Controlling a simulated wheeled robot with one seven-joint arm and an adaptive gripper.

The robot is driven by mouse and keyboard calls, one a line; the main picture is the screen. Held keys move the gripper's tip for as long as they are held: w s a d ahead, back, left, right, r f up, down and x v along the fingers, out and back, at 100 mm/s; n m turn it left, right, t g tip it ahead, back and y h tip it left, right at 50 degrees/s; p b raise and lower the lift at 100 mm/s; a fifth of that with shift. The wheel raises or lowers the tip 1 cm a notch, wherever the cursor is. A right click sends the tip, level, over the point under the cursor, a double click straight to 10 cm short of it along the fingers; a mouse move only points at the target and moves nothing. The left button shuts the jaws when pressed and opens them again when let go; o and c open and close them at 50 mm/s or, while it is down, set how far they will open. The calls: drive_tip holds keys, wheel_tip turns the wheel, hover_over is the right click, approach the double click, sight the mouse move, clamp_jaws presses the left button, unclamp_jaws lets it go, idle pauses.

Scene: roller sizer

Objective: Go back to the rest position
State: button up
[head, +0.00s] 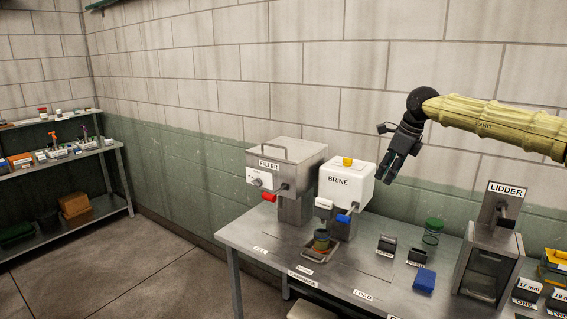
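My gripper (391,174) hangs in the air at the end of my yellow-sleeved arm, above and to the right of the brine machine (347,188). It points down and slightly left. Its dark fingers are small and seen at an angle, so I cannot tell whether they are open or shut. No object shows in it. It is clear of the metal table (330,272) and everything on it.
On the table stand the filler (290,170), a jar (321,240) under the brine machine, a green-topped glass jar (432,231), a blue block (424,281) and the lidder (490,258). A loaded shelf (60,160) stands at left. Open floor lies between.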

drive_tip(key=a+f+n+h+b, duration=0.1)
drive_tip(key=a+f+h, duration=0.1)
drive_tip(key=f, duration=0.7)
drive_tip(key=a+f+n+h+b, duration=0.1)
drive_tip(key=a+f+h, duration=0.1)
drive_tip(key=f, duration=0.7)
drive_tip(key=s+a+f+n+t+h+b, duration=0.1)
drive_tip(key=s+a+f+n, duration=0.2)
drive_tip(key=f, duration=0.7)
drive_tip(key=s+a+f+n+t+h+b, duration=0.1)
drive_tip(key=s+f+n, duration=0.2)
drive_tip(key=s+f, duration=0.5)
drive_tip(key=s+a+f+n+h+b, duration=0.1)
drive_tip(key=s+a+f+n, duration=0.15)
drive_tip(key=f, duration=0.95)
drive_tip(key=s+a+f+n+y+b, duration=0.1)
drive_tip(key=s+f+n+b, duration=0.1)
drive_tip(key=s+f+n, duration=0.55)
drive_tip(key=s+a+f+n+y+b, duration=0.1)
drive_tip(key=s+f+n+y, duration=0.1)
drive_tip(key=s+f, duration=1)
drive_tip(key=s+d+n+g+b, duration=0.1)
drive_tip(key=s+d+n+g, duration=0.1)
drive_tip(key=s, duration=1.1)
drive_tip(key=s+d+n+g+y+b, duration=0.1)
drive_tip(key=s+n+g, duration=0.1)
drive_tip(key=s, duration=1.2)
drive_tip(key=shift+s+d+f+n+g+y, duration=0.15)
drive_tip(key=shift+d+f+n+g+y, duration=0.15)
drive_tip(key=shift+d+n+g, duration=0.15)
